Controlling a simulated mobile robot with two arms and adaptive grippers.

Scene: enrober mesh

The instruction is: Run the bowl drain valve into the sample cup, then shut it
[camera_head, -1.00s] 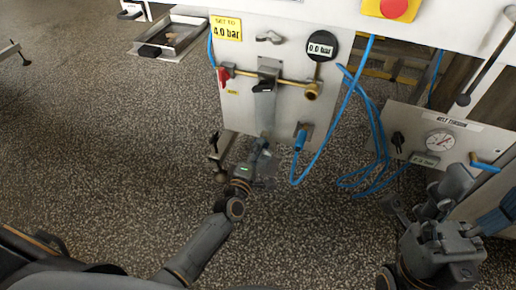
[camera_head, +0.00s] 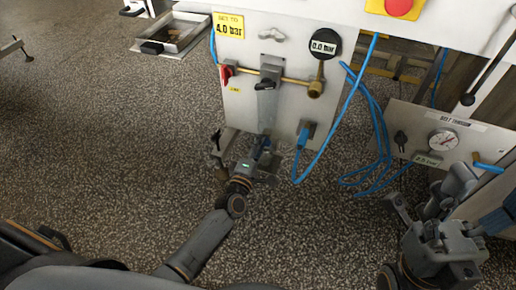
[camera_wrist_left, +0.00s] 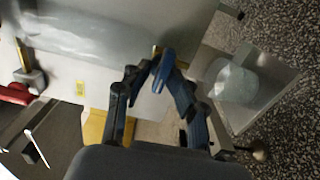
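In the left wrist view, a blue lever handle (camera_wrist_left: 164,70), apparently that of the bowl drain valve, stands between my left gripper's fingertips (camera_wrist_left: 160,76). The fingers converge on it and appear closed around it. The valve body is mostly hidden. The translucent sample cup (camera_wrist_left: 236,84) stands on a small metal shelf (camera_wrist_left: 268,92) to the right of the fingers. In the head view, my left gripper (camera_head: 262,148) is low at the machine panel's bottom edge, and the cup is hard to make out behind it. My right gripper (camera_head: 425,195) is at the lower right, with fingers apart and empty.
The machine panel (camera_head: 245,105) carries a red lever (camera_head: 227,72), a black lever (camera_head: 266,84) and a 0.0 bar gauge (camera_head: 323,44). A blue hose (camera_head: 345,103) loops right of my left gripper. A belt tension panel (camera_head: 410,120) stands at right.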

